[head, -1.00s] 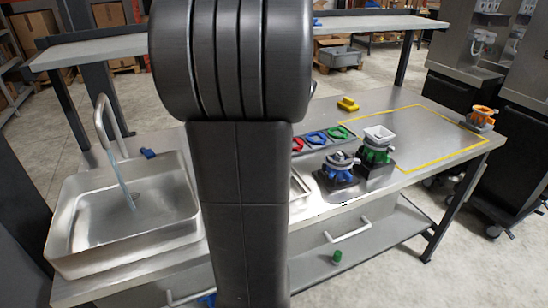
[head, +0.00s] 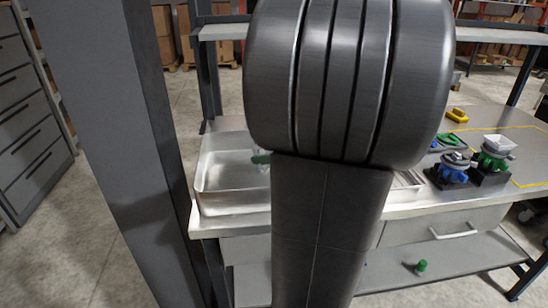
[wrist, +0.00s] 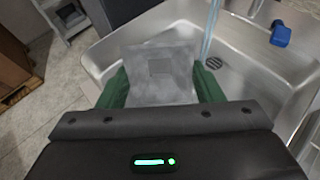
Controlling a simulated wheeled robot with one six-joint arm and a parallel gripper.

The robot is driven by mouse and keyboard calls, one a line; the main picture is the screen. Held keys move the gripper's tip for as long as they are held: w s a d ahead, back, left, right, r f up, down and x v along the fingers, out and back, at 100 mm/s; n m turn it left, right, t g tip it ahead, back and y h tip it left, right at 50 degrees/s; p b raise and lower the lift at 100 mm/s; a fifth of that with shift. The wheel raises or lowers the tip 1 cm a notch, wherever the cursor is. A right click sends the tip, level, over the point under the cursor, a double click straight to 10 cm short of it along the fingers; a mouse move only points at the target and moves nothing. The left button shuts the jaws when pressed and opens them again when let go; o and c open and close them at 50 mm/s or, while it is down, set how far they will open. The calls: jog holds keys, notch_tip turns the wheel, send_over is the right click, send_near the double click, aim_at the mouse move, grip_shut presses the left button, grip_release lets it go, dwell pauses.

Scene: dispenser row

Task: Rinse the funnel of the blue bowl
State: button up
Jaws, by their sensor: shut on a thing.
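In the wrist view my gripper (wrist: 160,74) is shut on a pale, squarish, translucent funnel (wrist: 156,92), held between its green fingers. The funnel is over the left part of the steel sink (wrist: 262,62). A thin stream of water (wrist: 211,30) falls to the right of the funnel, apart from it in the picture, towards the drain (wrist: 213,63). In the head view the blue bowl (head: 452,172) stands on a dark base, with no white funnel on top. My arm hides most of the tap and part of the sink (head: 215,205).
A green bowl (head: 492,160) with a white funnel (head: 499,143) stands right of the blue one. A yellow piece (head: 457,115) lies behind them. A dark post (head: 110,120) rises at the left.

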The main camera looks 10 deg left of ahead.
jog(key=w+a+f, duration=0.1)
jog(key=w+a, duration=0.1)
jog(key=w, duration=0.7)
jog(key=shift+a, duration=0.35)
jog(key=shift+f, duration=0.1)
dwell(3.1)
jog(key=shift+s+d+r+p, duration=0.2)
jog(key=shift+s+d+p, duration=0.15)
jog(key=shift+s, duration=0.65)
jog(key=shift+s+d+r+p, duration=0.25)
jog(key=shift+s+p, duration=0.15)
jog(key=shift+s, duration=0.6)
jog(key=shift+s+d+r+p, duration=0.2)
jog(key=shift+s+d+p, duration=0.15)
jog(key=shift+s, duration=0.65)
jog(key=shift+s+d+r+p, duration=0.1)
jog(key=shift+s+d+p, duration=0.1)
jog(key=shift+s, duration=0.5)
jog(key=shift+s+d+p, duration=0.15)
jog(key=shift+s+p, duration=0.05)
jog(key=shift+s, duration=0.45)
